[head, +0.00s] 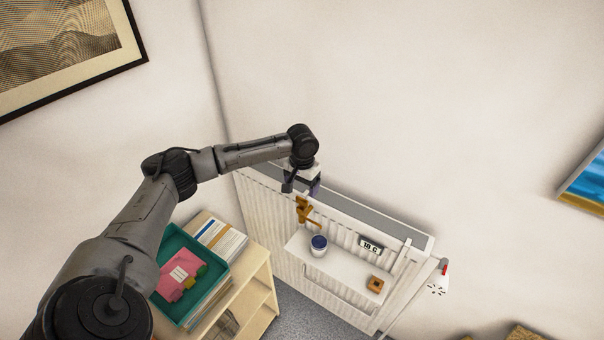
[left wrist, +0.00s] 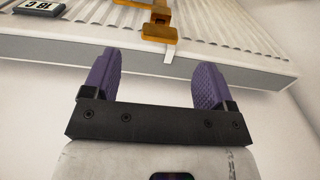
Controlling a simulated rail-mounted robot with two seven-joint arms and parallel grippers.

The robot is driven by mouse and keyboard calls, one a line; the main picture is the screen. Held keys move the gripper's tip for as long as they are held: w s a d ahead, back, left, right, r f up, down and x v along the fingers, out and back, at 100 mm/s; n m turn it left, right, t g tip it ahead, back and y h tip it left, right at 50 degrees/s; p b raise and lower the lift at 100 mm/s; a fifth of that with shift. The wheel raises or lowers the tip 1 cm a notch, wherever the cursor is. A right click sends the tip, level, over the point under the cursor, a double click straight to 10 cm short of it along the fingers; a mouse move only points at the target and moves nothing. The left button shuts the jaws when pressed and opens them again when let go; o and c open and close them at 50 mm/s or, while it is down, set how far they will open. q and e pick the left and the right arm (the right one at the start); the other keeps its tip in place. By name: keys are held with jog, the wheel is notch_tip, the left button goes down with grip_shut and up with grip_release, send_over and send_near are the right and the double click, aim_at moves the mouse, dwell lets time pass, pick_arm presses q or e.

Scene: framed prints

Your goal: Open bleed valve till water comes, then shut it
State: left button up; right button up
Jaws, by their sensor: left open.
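The brass-coloured bleed valve (head: 303,210) is at the upper part of the white radiator (head: 260,215) in the head view. It also shows at the top of the left wrist view (left wrist: 158,24). My left gripper (head: 302,189) is just above the valve in the head view. Its two purple fingers (left wrist: 157,75) are apart with nothing between them, and the valve lies beyond their tips. A white cup with a dark blue top (head: 319,246) stands below the valve on a white shelf (head: 335,272). I see no water. My right gripper is out of view.
An "18 C" display (head: 370,245) and a small brown block (head: 376,284) are on the right side of the radiator and shelf. A red-tipped fitting (head: 444,265) is at the far right. A teal tray (head: 172,242) sits on a wooden shelf unit (head: 255,270) at left.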

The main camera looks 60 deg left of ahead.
aim_at(302, 199)
pick_arm(q)
notch_tip(302, 199, down, 8)
jog(key=shift+f+p, duration=0.1)
jog(key=shift+p, duration=0.3)
jog(key=shift+c, duration=0.4)
